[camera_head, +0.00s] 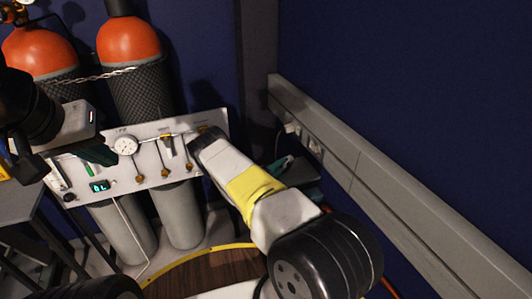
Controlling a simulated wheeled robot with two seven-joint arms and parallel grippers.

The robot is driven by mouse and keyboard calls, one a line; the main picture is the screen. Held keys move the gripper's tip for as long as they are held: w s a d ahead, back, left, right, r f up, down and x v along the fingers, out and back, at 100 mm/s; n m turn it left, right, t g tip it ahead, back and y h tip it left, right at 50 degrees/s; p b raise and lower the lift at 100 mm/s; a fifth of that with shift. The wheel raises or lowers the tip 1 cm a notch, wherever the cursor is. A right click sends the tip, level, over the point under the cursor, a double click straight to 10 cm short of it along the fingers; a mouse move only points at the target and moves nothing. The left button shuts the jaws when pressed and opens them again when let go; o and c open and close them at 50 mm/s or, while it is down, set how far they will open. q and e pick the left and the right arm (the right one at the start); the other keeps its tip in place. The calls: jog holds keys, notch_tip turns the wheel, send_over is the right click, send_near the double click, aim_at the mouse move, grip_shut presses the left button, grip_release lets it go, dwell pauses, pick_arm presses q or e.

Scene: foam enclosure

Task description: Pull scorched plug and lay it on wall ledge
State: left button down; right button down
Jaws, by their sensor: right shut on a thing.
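A long grey wall ledge (370,170) runs along the right wall, with white sockets (314,145) on its face near the far end. My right gripper (284,163) is below these sockets, partly hidden behind my own forearm. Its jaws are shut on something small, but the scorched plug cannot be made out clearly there. My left gripper (103,154) is in front of the left part of the gauge panel. Whether its jaws are open or shut is unclear.
A white gauge panel (150,176) with dials and a small display stands left of centre. Orange-topped cylinders (130,40) with a chain stand behind it, and grey cylinders (180,215) are below. A yellow-edged round wooden surface (205,270) is at bottom centre. The ledge top looks clear.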

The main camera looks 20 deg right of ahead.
jog(key=c, duration=1)
grip_release()
jog(key=shift+v, duration=3.85)
jog(key=s+d+r+m+g+y, duration=0.1)
jog(key=s+r+m+g+y, duration=0.3)
jog(key=r, duration=0.6)
jog(key=s+d+r+m+g+y, duration=0.25)
jog(key=s+r+g, duration=0.4)
jog(key=r, duration=0.45)
jog(key=s+a+r+t+y, duration=0.2)
jog(key=s+a+r+y, duration=0.2)
jog(key=s+r, duration=0.3)
jog(key=s+a+r+n+t+y, duration=0.1)
jog(key=s+a+r+t+y, duration=0.2)
jog(key=s+a+r, duration=0.3)
jog(key=s+a+r+t+y, duration=0.3)
jog(key=s+a+r+y, duration=0.2)
jog(key=s+r, duration=0.3)
jog(key=shift+a+r+n+y, duration=0.1)
jog(key=shift+r+n+y, duration=0.25)
jog(key=shift+r+y, duration=0.15)
